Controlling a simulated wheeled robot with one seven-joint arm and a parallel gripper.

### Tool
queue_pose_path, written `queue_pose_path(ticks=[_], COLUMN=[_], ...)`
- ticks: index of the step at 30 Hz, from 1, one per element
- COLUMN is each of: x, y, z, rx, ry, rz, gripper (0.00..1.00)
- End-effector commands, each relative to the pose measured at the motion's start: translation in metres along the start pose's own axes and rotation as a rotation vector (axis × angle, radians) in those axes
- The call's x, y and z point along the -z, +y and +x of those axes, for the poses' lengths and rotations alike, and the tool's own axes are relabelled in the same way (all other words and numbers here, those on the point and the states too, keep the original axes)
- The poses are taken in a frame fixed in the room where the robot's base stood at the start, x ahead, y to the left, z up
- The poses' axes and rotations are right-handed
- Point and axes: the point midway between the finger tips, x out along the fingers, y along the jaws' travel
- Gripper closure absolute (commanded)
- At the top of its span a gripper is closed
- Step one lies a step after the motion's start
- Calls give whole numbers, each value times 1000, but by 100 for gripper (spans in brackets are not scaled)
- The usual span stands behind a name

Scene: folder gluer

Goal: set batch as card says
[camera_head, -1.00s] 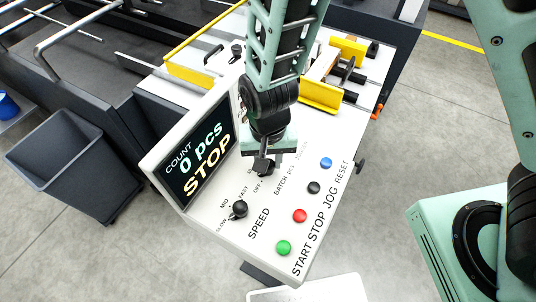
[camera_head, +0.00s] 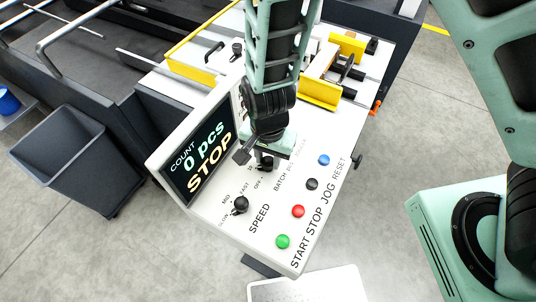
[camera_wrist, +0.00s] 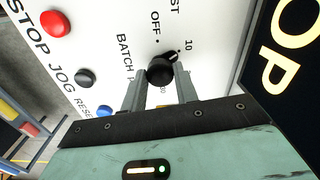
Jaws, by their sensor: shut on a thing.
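The batch knob (camera_wrist: 160,72) is black and round, on the white control panel (camera_head: 235,235). My gripper (camera_wrist: 158,90) is shut on it, one finger on each side. In the wrist view the knob's pointer is turned towards the dot beside "10", away from "OFF". In the head view my gripper (camera_head: 265,158) hides most of the knob. The display (camera_head: 205,158) reads "COUNT 0 pcs STOP". The speed knob (camera_head: 240,204) stands lower left, with SLOW, MID and FAST marks; its setting is too small to tell. No card is legible.
Green start (camera_head: 283,241), red stop (camera_head: 298,211), black jog (camera_head: 312,184) and blue reset (camera_head: 324,160) buttons line the panel's right side. Yellow guides (camera_head: 320,93) are behind. A grey bin (camera_head: 75,160) stands at left. Floor is free at right.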

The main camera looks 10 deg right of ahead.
Motion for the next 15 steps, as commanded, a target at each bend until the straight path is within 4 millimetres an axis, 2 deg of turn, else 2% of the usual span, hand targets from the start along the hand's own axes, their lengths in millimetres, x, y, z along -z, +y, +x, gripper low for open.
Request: queue_pose_path(ticks=[8, 9, 10, 15], x=[0, 0, 0, 0], y=[-1, -1, -1, 0], z=[-1, -1, -1, 0], rx=[2, 2, 2, 1], ry=[1, 1, 1, 1], rz=[0, 0, 0, -1], gripper=[93, 59, 51, 49])
